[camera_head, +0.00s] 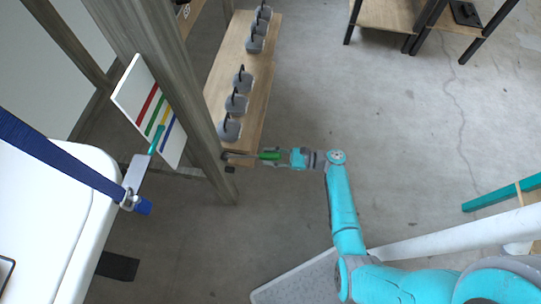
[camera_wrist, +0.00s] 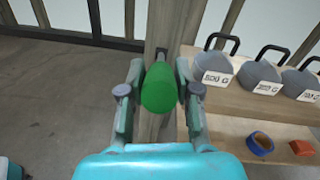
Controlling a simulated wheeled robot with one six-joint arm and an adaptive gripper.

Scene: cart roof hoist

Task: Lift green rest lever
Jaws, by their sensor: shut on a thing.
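The green rest lever (camera_head: 269,155) sticks out sideways from the wooden post (camera_head: 181,100) in the head view, its grey shaft running left to a dark bracket. It looks roughly level there. My gripper (camera_head: 276,157) is at its green handle, with the fingers on either side of it. In the wrist view, the rounded green handle end (camera_wrist: 159,90) sits between the two fingertips of my gripper (camera_wrist: 160,80), which are shut on it. The handle hides most of the shaft in this view.
A striped board (camera_head: 150,108) with a teal pointer is by the post. A white cart roof (camera_head: 50,225) with a blue strap (camera_head: 60,155) lies left. A wooden shelf (camera_head: 229,62) bears several grey weights; a blue tape roll (camera_wrist: 260,143) shows below. Floor to the right is largely clear.

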